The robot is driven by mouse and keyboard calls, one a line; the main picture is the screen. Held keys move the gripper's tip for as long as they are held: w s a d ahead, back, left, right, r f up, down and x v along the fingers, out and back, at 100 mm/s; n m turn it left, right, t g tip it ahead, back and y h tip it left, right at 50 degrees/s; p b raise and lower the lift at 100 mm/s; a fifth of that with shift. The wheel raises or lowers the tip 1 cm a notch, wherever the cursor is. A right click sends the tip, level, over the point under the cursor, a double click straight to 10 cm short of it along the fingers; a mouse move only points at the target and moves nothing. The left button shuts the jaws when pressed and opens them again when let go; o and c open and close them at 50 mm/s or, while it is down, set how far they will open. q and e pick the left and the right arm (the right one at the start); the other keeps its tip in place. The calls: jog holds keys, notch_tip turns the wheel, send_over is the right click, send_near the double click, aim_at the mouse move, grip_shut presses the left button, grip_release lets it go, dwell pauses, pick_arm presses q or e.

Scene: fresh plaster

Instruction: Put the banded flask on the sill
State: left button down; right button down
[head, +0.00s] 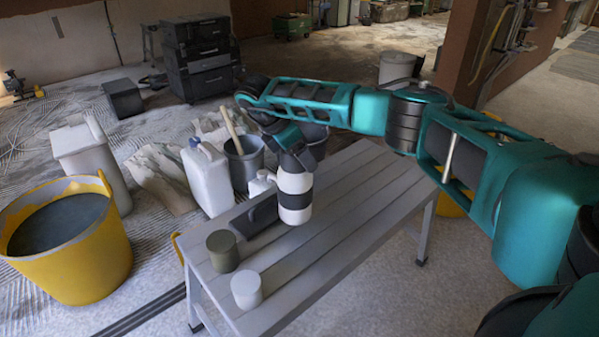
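The banded flask (295,214), white with a dark band round its middle, is upright at the bench (345,215). I cannot tell whether its base touches the slats. My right arm comes in from the right, and its gripper (296,164) points down at the flask's top. The wrist and gripper cover the top of the flask, and the fingertips are hidden, so I cannot tell whether they are shut on it. My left gripper is out of view. I cannot make out a sill.
On the bench stand an olive canister (222,251), a white canister (247,290), a dark grey block (254,216) and a small white jug (262,183). A yellow tub (85,275) and a white jerrycan (208,178) stand beside it. The bench's right half is clear.

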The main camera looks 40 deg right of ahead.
aim_at(295, 183)
notch_tip(295, 183, down, 5)
jog(key=shift+r+b, duration=0.1)
jog(key=shift+b, duration=0.5)
grip_release()
jog(key=shift+r, duration=0.1)
